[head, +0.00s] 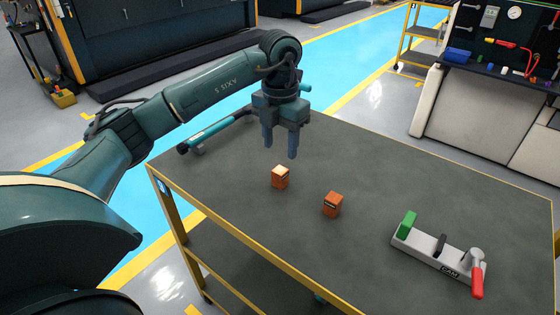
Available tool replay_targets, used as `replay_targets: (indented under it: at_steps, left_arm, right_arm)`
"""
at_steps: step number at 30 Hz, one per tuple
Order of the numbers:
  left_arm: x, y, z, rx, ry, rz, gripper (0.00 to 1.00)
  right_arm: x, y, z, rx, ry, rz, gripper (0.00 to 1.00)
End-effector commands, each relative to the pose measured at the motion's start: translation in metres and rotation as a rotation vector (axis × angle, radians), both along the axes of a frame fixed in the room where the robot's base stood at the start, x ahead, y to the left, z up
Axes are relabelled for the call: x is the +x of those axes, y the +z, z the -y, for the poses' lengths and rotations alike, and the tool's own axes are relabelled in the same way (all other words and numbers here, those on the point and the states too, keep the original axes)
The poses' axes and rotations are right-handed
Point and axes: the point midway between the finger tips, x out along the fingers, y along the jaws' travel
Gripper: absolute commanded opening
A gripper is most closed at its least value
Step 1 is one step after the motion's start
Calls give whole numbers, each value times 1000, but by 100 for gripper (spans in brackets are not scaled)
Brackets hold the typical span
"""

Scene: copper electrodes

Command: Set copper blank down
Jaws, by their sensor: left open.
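Two small copper blocks stand on the dark table top (400,170) in the head view. One copper blank (280,179) is near the table's left side, and the other copper block (332,205) is to its right and nearer the front. I cannot tell which of them the task means. My left gripper (280,148) points down above and behind the left block. Its fingers are apart and empty, clear of both blocks. My right gripper is not in the picture.
A white clamp fixture (425,250) with a green block (407,225) and a red handle (478,279) sits at the table's right. A teal-handled tool (205,135) lies at the back left edge. The table's middle and back right are clear.

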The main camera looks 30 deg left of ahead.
Motion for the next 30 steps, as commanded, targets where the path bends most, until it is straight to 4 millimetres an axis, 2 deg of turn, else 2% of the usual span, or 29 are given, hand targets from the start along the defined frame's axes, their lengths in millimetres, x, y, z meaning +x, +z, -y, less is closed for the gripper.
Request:
replay_targets:
  at_steps: [3, 9, 30]
  left_arm:
    - [1, 21, 0, -1, 0, 4, 49]
    - [0, 35, 0, -1, 1, 0, 49]
    - [0, 36, 0, 0, 0, -1, 49]
  right_arm:
    - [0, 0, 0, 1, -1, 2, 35]
    - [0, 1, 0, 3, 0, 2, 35]
    - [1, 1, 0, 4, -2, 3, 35]
